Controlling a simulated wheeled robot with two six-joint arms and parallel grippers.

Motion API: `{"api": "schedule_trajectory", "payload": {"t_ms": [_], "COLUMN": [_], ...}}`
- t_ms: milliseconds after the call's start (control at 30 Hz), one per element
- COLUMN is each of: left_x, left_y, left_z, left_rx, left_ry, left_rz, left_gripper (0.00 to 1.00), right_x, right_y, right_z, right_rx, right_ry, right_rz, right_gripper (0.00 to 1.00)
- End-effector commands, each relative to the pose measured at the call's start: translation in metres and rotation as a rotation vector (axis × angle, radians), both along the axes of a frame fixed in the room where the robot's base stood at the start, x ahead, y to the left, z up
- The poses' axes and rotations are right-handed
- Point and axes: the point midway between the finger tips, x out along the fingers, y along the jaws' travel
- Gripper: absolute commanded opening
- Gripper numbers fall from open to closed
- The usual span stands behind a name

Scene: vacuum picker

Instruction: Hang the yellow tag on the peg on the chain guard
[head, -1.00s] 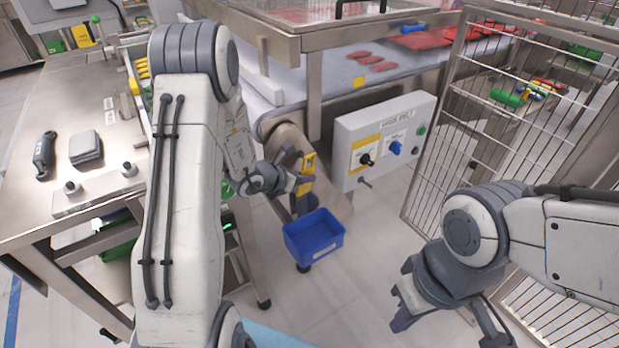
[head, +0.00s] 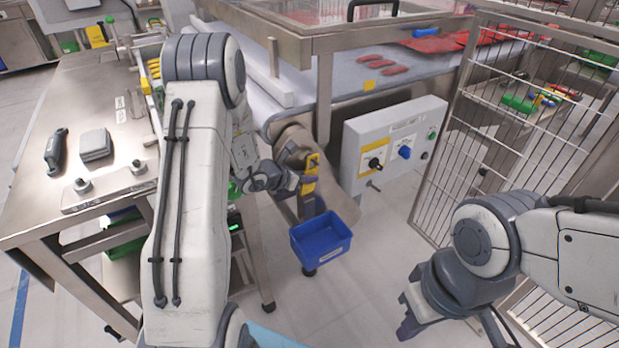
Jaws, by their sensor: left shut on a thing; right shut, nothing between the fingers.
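My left gripper (head: 303,185) is shut on the yellow tag (head: 312,164), held in front of the rounded metal end of the conveyor (head: 336,200). The tag is small and partly hidden by the fingers. A short peg (head: 373,184) sticks out near the lower edge of a light grey box (head: 353,148) with knobs, to the right of the tag and apart from it. I cannot tell for sure which part is the chain guard. My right gripper (head: 405,314) is shut and empty, low over the floor at the right.
A blue bin (head: 321,247) stands below my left gripper. A steel table (head: 48,196) with a dark handheld tool is at the left. A wire mesh gate (head: 470,150) stands at the right. The floor (head: 370,262) between bin and gate is clear.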

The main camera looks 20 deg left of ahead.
Motion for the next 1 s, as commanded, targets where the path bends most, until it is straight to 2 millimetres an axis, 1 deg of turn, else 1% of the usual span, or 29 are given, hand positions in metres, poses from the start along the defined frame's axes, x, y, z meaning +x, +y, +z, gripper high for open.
{"api": "schedule_trajectory", "payload": {"t_ms": [267, 300, 367, 767, 867, 1000], "left_x": [0.0, 0.0, 0.0, 0.001, 0.0, -0.006], "left_y": [0.0, 0.0, 0.0, 0.002, 0.003, 0.006], "left_z": [0.0, 0.0, 0.0, 0.001, 0.005, 0.02], "left_rx": [0.0, 0.0, 0.0, 0.001, 0.001, 0.002], "left_ry": [0.0, 0.0, 0.0, -0.001, -0.002, -0.003], "left_rz": [0.0, 0.0, 0.0, 0.005, 0.005, 0.001], "left_gripper": [0.0, 0.2, 0.43, 0.44, 0.44, 0.44], "right_x": [0.0, 0.0, 0.0, 0.0, 0.0, 0.0], "right_y": [0.0, 0.0, 0.0, 0.0, 0.0, 0.0], "right_z": [0.0, 0.0, 0.0, 0.0, 0.003, 0.012], "right_rx": [0.0, 0.0, 0.0, 0.0, 0.0, 0.0], "right_ry": [0.0, 0.0, 0.0, 0.0, 0.0, 0.0], "right_rz": [0.0, 0.0, 0.0, 0.0, 0.0, 0.0], "right_gripper": [0.0, 0.0, 0.0, 0.0, 0.0, 0.0]}}
